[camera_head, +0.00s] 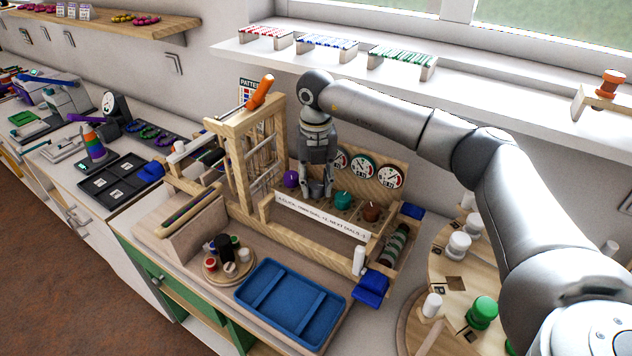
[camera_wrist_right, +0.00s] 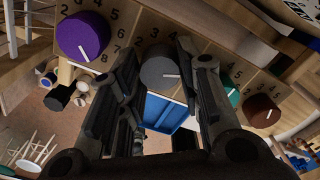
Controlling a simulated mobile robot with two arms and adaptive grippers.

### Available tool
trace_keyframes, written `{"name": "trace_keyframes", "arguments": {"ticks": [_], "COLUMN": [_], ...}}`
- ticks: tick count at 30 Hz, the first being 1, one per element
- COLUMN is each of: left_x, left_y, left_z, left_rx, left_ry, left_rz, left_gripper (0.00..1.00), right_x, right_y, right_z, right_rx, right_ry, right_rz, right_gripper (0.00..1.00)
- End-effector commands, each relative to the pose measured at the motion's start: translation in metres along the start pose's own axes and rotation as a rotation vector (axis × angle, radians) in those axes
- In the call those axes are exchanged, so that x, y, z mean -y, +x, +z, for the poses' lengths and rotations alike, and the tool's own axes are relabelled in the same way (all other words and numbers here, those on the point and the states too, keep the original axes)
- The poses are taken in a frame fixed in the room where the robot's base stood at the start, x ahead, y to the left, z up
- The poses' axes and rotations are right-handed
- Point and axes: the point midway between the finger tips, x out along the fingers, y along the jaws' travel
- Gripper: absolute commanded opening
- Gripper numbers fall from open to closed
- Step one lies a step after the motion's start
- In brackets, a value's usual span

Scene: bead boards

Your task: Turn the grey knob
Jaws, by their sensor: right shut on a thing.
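The grey knob (camera_wrist_right: 160,70) with a white pointer line sits on a wooden panel with numbers around it, in the right wrist view. My right gripper (camera_wrist_right: 158,58) has its two dark fingers on either side of this knob and is shut on it. In the head view my right gripper (camera_head: 317,190) reaches down to the knob row from above and covers the grey knob. The purple knob (camera_wrist_right: 82,36) is on one side of the grey one. The teal knob (camera_wrist_right: 233,95) and the brown knob (camera_wrist_right: 262,110) are on the other side. My left gripper is not in view.
Dials (camera_head: 390,176) stand behind the knobs, and a white label strip (camera_head: 318,217) runs in front. A wooden frame with an orange handle (camera_head: 260,92) rises to the left. A blue tray (camera_head: 290,302) lies in front. A round wooden board with pegs (camera_head: 445,265) is at right.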

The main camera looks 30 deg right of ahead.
Motion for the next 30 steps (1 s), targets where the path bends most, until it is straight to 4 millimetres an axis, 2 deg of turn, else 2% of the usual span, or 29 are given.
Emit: {"name": "trace_keyframes", "arguments": {"ticks": [18, 30], "left_x": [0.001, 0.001], "left_y": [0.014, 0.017], "left_z": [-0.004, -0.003], "left_rx": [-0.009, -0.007], "left_ry": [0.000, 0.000], "left_rz": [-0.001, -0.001], "left_gripper": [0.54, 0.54], "right_x": [0.000, 0.000], "right_y": [-0.001, -0.002], "right_z": [0.001, 0.001], "right_rx": [0.002, 0.003], "right_ry": [-0.413, -0.557], "right_rz": [0.001, 0.002], "right_gripper": [0.09, 0.09]}}
